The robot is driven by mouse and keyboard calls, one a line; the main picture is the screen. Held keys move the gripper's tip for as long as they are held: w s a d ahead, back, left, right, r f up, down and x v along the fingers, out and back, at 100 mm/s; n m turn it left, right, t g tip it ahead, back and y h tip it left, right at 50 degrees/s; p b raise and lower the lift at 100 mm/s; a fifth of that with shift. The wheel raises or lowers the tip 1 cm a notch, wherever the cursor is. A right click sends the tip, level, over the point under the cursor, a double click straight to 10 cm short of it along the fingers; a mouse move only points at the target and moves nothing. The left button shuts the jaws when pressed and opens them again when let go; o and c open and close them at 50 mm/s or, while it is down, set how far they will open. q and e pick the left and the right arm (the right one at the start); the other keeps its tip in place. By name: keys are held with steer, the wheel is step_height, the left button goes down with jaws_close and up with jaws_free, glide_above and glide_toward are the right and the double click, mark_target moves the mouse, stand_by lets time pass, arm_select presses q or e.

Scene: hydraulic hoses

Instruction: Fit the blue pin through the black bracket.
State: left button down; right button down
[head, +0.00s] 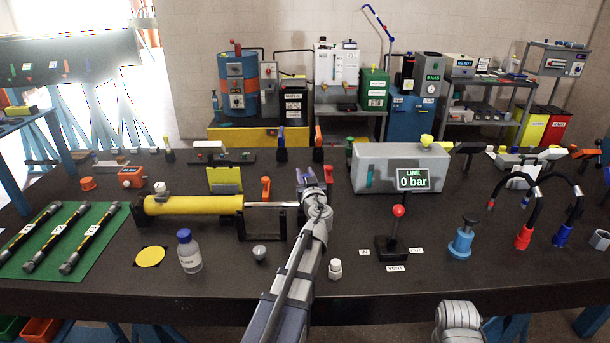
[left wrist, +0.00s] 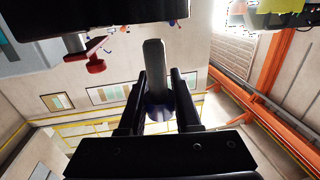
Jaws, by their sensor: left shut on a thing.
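My left gripper (head: 318,200) is above the table just right of the yellow cylinder's rod end. It is shut on the blue pin (head: 306,177), whose purple-blue part shows beside the fingers. In the left wrist view the blue pin (left wrist: 157,107) sits between the fingers of the gripper (left wrist: 159,80), and a grey shaft extends beyond them. The pin is apart from the bracket, as far as the head view shows.
The yellow cylinder (head: 190,204) lies left of the bracket. A grey box (head: 388,168) and a red-knobbed lever (head: 397,225) are to the right.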

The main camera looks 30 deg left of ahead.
arm_select(q)
steer(key=shift+f+b, duration=2.9)
steer(key=c, duration=0.5)
jaws_free()
steer(key=shift+s+d, duration=0.1)
steer(key=shift+s, duration=0.05)
steer(key=v, duration=0.7)
steer(key=shift+s+d, duration=0.15)
steer(key=shift+d, duration=0.05)
steer(key=shift+r, duration=0.1)
